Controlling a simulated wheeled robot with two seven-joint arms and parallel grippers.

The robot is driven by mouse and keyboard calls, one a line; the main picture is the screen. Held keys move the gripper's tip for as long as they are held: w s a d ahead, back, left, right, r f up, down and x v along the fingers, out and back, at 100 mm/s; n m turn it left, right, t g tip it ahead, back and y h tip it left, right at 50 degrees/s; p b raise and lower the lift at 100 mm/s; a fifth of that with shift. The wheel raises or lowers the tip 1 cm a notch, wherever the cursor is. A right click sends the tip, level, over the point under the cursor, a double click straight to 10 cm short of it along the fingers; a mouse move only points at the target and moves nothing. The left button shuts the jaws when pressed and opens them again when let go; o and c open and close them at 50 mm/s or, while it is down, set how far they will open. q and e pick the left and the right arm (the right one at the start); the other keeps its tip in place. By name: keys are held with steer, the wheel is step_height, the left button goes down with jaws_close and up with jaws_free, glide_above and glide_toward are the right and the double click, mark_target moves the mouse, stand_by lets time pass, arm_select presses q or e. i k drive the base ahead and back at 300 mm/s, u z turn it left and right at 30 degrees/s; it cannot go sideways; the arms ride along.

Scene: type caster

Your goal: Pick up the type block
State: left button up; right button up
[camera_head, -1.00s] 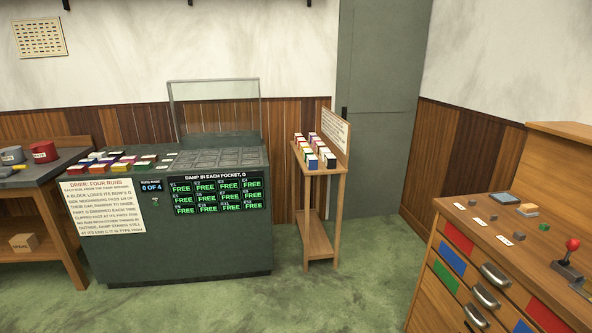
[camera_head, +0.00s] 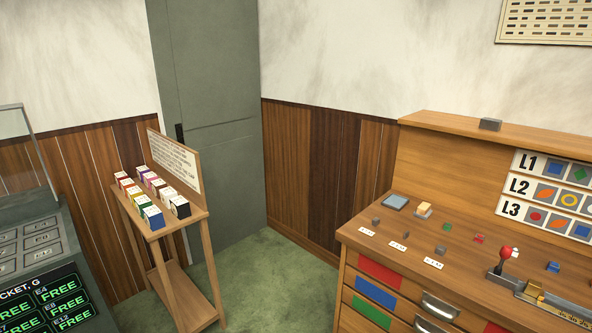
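Several small blocks lie on the wooden bench top (camera_head: 465,212) at right. Three are grey: one at left (camera_head: 376,221), one in the middle (camera_head: 405,235) and one nearer (camera_head: 440,250), each near a white label. A green block (camera_head: 446,227), a red block (camera_head: 479,238) and a blue block (camera_head: 553,266) lie farther right. Another grey block (camera_head: 490,123) sits on the bench's upper ledge. I cannot tell which one is the type block. Neither of my grippers is in view.
A red-knobbed lever device (camera_head: 505,258) stands on the bench, above coloured drawers (camera_head: 375,293). A narrow wooden stand (camera_head: 200,216) holds several coloured boxes. The drier (camera_head: 40,255) is at far left. Green floor (camera_head: 275,275) is clear between stand and bench.

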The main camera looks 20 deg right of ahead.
mark_target(553, 266)
steer(key=z, duration=1.1)
steer(key=i, duration=1)
steer(key=z, duration=0.9)
